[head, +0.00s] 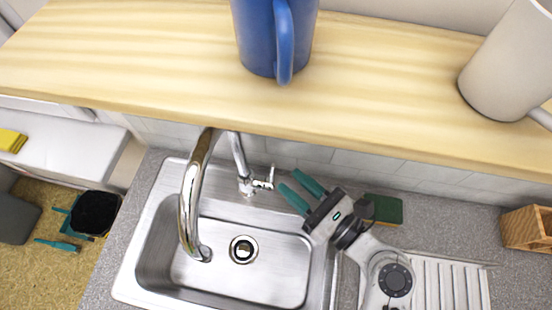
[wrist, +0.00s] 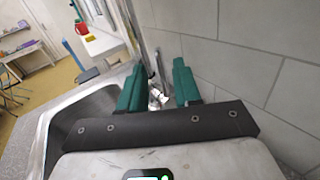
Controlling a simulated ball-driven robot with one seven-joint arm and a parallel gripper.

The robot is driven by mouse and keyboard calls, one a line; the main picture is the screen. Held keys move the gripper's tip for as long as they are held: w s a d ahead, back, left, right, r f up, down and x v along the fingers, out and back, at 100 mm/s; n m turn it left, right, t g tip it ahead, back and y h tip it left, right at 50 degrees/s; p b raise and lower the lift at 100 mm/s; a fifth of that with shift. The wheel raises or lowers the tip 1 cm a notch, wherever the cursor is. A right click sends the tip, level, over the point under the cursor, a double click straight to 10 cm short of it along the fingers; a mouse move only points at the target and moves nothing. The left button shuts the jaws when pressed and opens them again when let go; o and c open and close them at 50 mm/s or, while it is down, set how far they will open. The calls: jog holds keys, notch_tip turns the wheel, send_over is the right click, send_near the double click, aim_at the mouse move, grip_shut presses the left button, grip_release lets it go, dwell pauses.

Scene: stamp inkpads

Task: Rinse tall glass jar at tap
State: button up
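The chrome tap (head: 190,185) arches over the steel sink (head: 205,275), with its lever (head: 264,184) on the right of its base. My gripper (head: 290,180) is over the sink's back right edge, its two green fingers apart with nothing seen between them, pointing toward the lever. In the wrist view, the lever (wrist: 157,98) shows in the gap between the fingertips (wrist: 158,72), seemingly a little beyond them; contact cannot be told. No water is seen running. No tall glass jar shows in either view.
A wooden shelf (head: 150,55) crosses above the sink, carrying a blue mug (head: 256,40) and a pale mug (head: 505,65). A green sponge (head: 388,210) lies behind my wrist. A wooden box (head: 527,228) stands at the right. A tiled wall (wrist: 245,60) is close on the gripper's right.

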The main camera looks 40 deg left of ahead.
aim_at(273, 182)
jog(key=a+p, duration=0.1)
jog(key=a, duration=0.5)
jog(key=shift+a, duration=0.25)
jog(key=shift+c, duration=0.5)
grip_shut()
